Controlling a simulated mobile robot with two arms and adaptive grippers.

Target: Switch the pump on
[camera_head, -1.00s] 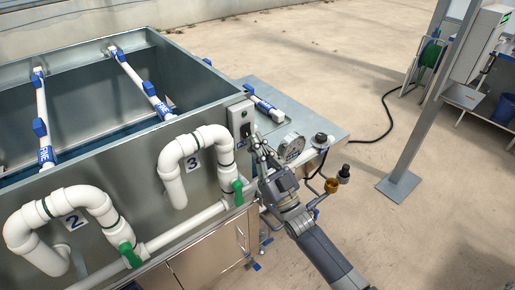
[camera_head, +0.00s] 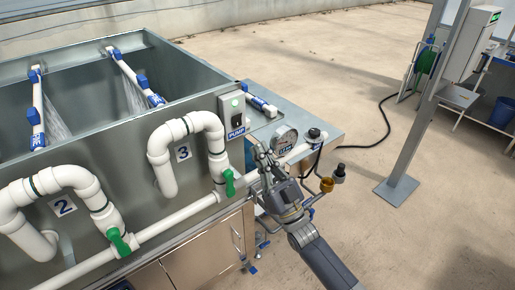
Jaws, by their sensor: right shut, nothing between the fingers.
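The pump switch box (camera_head: 232,112) is a grey box on the tank's right end wall, with a lit greenish-white lamp on top and a dark switch below. A blue label reading PUMP (camera_head: 236,133) sits under it. Water sprays from the blue-and-white spray bars (camera_head: 135,75) inside the metal tank (camera_head: 105,135). My right gripper (camera_head: 263,152) is shut and empty, below and to the right of the switch box, apart from it, in front of the pressure gauge (camera_head: 286,139). My left gripper is not in view.
White pipes with green valve handles (camera_head: 229,182) run along the tank front, close left of my right gripper. A brass cup (camera_head: 327,184) and a black knob stand right of it. A metal post (camera_head: 415,120) and open concrete floor lie further right.

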